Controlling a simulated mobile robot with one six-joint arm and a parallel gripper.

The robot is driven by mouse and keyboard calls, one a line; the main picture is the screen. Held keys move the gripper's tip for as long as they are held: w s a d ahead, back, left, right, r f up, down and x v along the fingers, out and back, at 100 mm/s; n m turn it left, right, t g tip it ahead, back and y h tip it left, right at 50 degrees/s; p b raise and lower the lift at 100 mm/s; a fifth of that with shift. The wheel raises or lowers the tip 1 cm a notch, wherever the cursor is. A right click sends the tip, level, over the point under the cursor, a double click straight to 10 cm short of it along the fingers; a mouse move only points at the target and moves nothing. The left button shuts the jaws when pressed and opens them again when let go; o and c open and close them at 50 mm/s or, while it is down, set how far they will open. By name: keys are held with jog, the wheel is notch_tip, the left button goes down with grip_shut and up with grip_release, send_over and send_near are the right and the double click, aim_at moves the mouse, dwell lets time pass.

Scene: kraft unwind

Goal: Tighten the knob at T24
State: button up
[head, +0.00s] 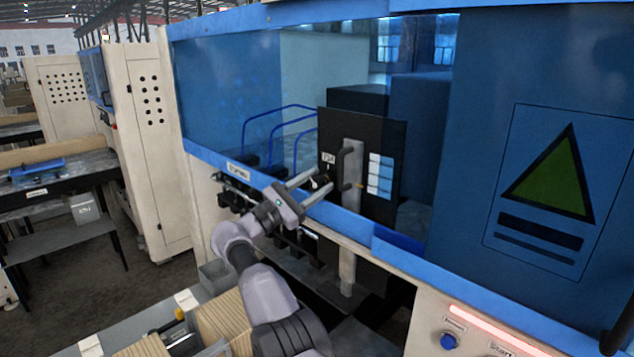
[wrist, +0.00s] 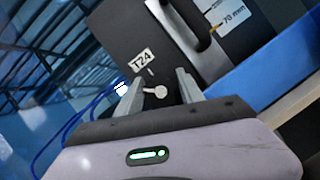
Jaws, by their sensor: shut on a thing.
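The T24 label (wrist: 142,60) is on a dark upright panel (wrist: 120,25), and it also shows small in the head view (head: 328,158). Just below the label is a small pale knob (wrist: 155,92) with a short lever-like stem. My gripper (wrist: 160,80) has one finger on each side of the knob and is shut on it. In the head view my gripper (head: 325,193) reaches through the machine opening to the panel's lower left. Exact finger contact is hard to make out.
A black handle (head: 345,168) on a grey plate stands right of the knob. The blue machine rail (head: 345,222) runs below the arm, and a blue window (head: 230,95) is at left.

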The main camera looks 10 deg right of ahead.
jog(key=shift+f, duration=0.1)
jog(key=o, duration=1.4)
jog(key=shift+s+a, duration=0.15)
jog(key=b+v, duration=0.4)
jog(key=v, duration=1.3)
jog(key=shift+a, duration=0.2)
